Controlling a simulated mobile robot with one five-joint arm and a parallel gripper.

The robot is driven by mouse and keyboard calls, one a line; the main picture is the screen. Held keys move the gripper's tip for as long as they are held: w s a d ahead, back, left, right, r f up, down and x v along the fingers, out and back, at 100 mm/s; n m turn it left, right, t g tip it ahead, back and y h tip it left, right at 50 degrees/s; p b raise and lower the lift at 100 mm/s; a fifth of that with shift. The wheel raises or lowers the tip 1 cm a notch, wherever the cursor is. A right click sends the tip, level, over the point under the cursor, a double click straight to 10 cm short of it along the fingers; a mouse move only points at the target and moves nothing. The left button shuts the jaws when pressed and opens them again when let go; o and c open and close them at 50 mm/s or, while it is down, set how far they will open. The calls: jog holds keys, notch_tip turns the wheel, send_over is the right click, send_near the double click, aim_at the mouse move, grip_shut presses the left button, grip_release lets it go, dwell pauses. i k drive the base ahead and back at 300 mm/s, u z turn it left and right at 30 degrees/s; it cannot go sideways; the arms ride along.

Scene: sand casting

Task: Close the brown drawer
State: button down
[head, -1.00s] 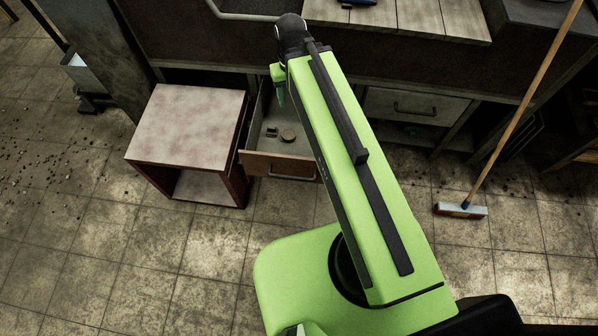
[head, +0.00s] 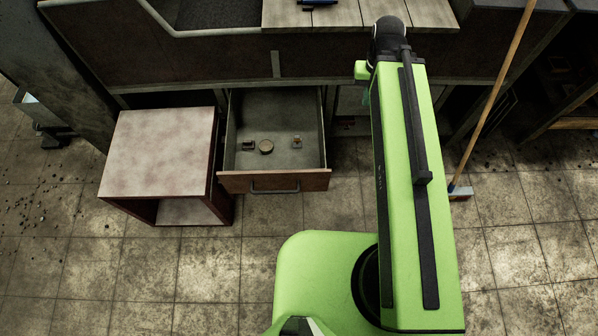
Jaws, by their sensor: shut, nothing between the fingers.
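The brown drawer (head: 275,181) is pulled out from under the workbench. Its brown front has a metal handle (head: 274,189) and faces me. Several small objects lie inside on its grey floor, among them a round tan piece (head: 266,147). My green arm stretches forward to the right of the drawer, apart from it in the picture. My gripper is not clearly visible; the far end of the arm hides it.
A small open-fronted stand (head: 158,150) with a pale top stands close against the drawer's left side. The workbench (head: 190,60) runs across the back. A broom (head: 495,95) leans at the right. The tiled floor in front of the drawer is clear.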

aim_at(276, 131)
jog(key=z, duration=0.15)
jog(key=k, duration=1.75)
jog(key=u, duration=1.75)
jog(key=i, duration=1)
jog(key=z, duration=0.15)
